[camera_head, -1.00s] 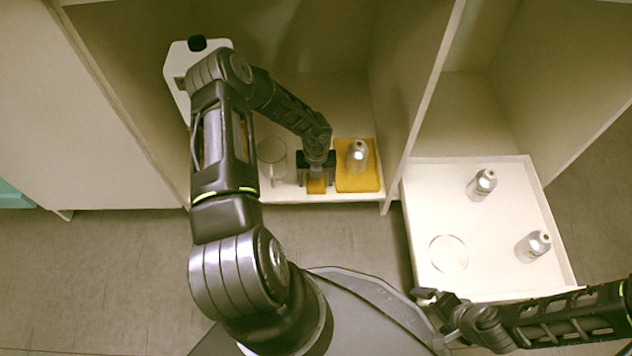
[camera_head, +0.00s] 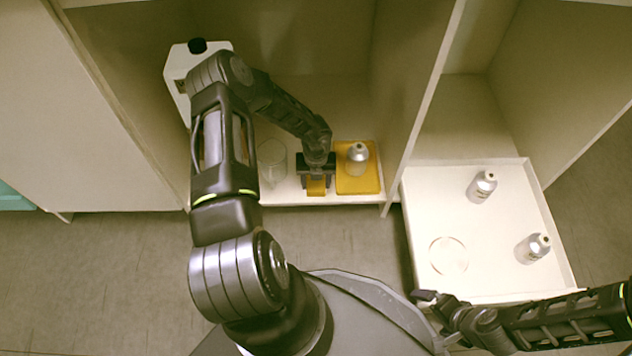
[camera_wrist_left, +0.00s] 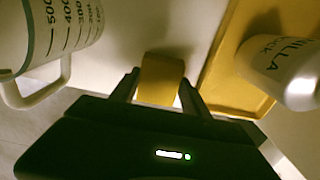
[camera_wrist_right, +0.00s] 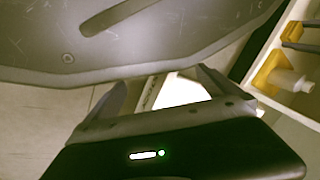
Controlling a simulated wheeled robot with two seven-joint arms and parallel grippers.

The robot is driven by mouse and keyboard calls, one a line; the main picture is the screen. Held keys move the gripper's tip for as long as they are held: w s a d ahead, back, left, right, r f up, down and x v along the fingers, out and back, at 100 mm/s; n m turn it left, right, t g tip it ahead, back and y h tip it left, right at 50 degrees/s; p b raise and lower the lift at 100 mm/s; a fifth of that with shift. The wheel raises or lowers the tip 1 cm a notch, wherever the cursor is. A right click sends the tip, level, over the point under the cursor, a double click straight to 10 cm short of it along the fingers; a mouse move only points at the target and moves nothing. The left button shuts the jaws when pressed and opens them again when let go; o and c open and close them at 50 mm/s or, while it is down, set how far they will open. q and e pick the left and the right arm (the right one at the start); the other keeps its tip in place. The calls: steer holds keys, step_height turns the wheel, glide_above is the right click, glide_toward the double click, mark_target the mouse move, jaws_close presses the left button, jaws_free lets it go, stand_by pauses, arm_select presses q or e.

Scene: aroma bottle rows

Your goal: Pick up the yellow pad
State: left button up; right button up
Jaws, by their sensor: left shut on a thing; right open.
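The small yellow pad (camera_head: 317,188) is on the white shelf floor near its front edge; in the left wrist view the pad (camera_wrist_left: 160,80) stands between my two left fingers. My left gripper (camera_head: 316,180) is shut on it, with a finger at each side. I cannot tell whether the pad is clear of the shelf. My right gripper (camera_head: 426,296) is open and empty, low in front of the white tray.
A yellow tray (camera_head: 370,184) bearing a silver bottle (camera_head: 357,155) is close right of the pad. A clear measuring jug (camera_head: 271,160) stands close left. A white tray (camera_head: 480,232) on the right holds two bottles and a round clear dish (camera_head: 448,255). A partition (camera_head: 420,110) divides the compartments.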

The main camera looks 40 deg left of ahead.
mark_target(314, 184)
arm_select(q)
steer(key=shift+s+r+p, duration=0.2)
steer(key=shift+r+p, duration=0.45)
steer(key=shift+r, duration=0.15)
steer(key=r+p, duration=0.1)
steer(key=r, duration=0.1)
steer(key=r+p, duration=0.1)
steer(key=r, duration=0.1)
steer(key=r+p, duration=0.1)
steer(key=r, duration=0.1)
steer(key=shift+s, duration=0.25)
steer(key=s+b, duration=0.1)
steer(key=s, duration=1.8)
steer(key=shift+f, duration=0.3)
steer(key=shift+d, duration=0.1)
